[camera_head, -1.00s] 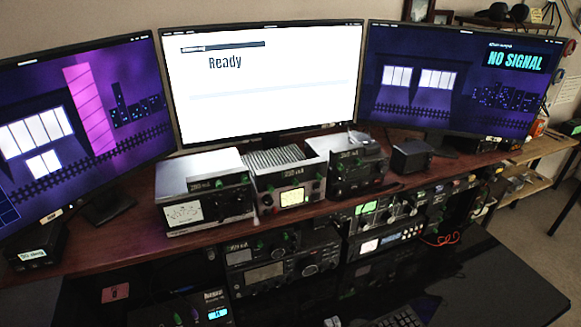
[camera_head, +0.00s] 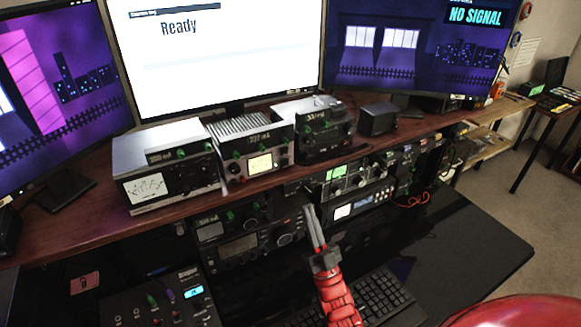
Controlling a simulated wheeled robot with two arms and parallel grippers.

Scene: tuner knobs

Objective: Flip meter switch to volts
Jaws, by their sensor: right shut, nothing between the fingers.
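A row of boxes stands on the upper wooden shelf. The left box (camera_head: 165,165) has a white analog meter face (camera_head: 146,188) with dark knobs to its right. The middle box (camera_head: 251,150) has a small lit yellow meter (camera_head: 260,164) and knobs; a third dark unit (camera_head: 318,128) is to its right. I cannot tell which small control is the volts switch. My right gripper (camera_head: 311,210) is shut and empty, pointing up in front of the lower radios, below the shelf edge and apart from the boxes. My left gripper is out of view.
Radio units with a green display (camera_head: 338,171) and a white display (camera_head: 342,211) fill the lower rack. A keyboard (camera_head: 370,297) lies on the black desk (camera_head: 455,235). A dark control box (camera_head: 160,304) is at lower left. Monitors (camera_head: 215,60) stand behind the boxes.

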